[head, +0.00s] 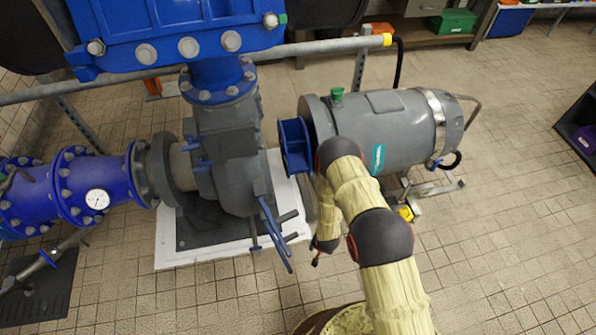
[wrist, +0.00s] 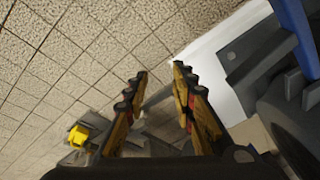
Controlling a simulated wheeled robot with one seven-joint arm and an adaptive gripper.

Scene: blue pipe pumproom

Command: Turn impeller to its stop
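A blue spool-like part (head: 294,145), which looks like the impeller, sits at the left end of the grey motor (head: 385,128) in the head view, facing the grey pump housing (head: 228,165). My gripper (head: 318,256) hangs low between the motor and the pump, below and to the right of the blue part, apart from it. In the wrist view my gripper (wrist: 160,70) has its two fingers spread with nothing between them. A blue piece (wrist: 295,30) shows at the upper right there; I cannot tell whether it is the impeller.
Blue handles (head: 272,232) stick out from the pump's lower side. A white plinth (head: 178,253) lies under the pump. A grey rail (head: 310,48) runs behind. A yellow part (head: 406,213) sits under the motor. The tiled floor at the right is free.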

